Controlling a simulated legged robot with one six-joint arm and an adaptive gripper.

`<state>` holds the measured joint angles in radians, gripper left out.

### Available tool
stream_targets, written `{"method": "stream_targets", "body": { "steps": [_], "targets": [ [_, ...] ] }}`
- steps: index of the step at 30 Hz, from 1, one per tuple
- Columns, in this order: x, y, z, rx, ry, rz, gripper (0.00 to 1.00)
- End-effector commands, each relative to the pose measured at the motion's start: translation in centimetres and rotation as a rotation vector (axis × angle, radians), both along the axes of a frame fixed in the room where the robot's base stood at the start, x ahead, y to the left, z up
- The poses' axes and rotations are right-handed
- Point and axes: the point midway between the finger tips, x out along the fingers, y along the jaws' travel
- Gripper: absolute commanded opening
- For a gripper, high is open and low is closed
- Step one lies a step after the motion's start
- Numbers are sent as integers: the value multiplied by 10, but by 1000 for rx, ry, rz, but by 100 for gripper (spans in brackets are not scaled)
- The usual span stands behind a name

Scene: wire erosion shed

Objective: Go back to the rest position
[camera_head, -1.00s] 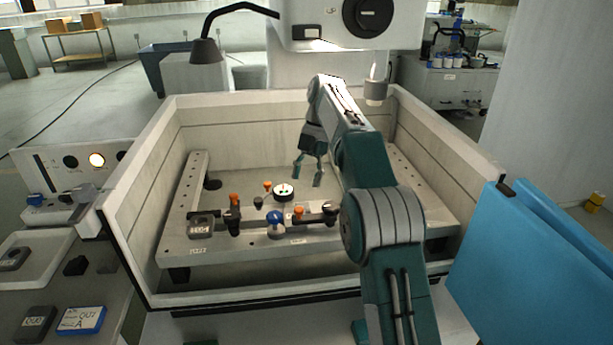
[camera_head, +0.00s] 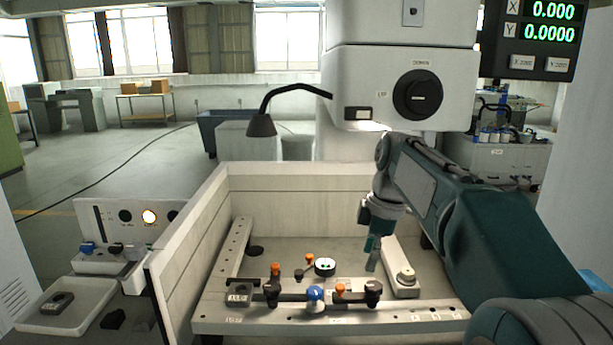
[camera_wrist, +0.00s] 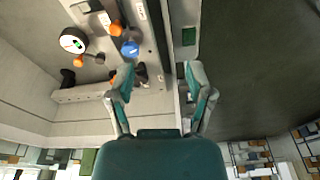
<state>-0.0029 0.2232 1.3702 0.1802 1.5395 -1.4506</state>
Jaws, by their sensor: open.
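My gripper (camera_head: 372,252) hangs at the end of my teal arm over the right part of the open machine tank in the head view. In the wrist view my gripper (camera_wrist: 162,85) has its two fingers spread apart with nothing between them. Below and left of it in the head view, a fixture rail (camera_head: 335,322) carries a blue knob (camera_head: 315,297), several orange-topped clamps and a round white dial (camera_head: 325,266). In the wrist view the dial (camera_wrist: 73,40) and the blue knob (camera_wrist: 130,48) lie left of the fingers.
The tank's pale wall (camera_head: 187,240) rises on the left. The machine head (camera_head: 400,90) and a black bent lamp (camera_head: 262,124) stand above and behind. A control panel (camera_head: 130,220) and a white tray (camera_head: 65,305) are at the left. A readout box (camera_head: 540,40) hangs at top right.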

Motion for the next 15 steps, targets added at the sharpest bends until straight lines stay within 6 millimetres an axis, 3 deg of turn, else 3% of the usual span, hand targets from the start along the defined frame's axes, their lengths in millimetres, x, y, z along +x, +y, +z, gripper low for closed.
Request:
{"method": "stream_targets", "body": {
  "steps": [6,15],
  "targets": [
    [-42,-6,6,-19,-41,-245,68],
    [-100,-15,0,-12,-101,-582,68]
  ]
}}
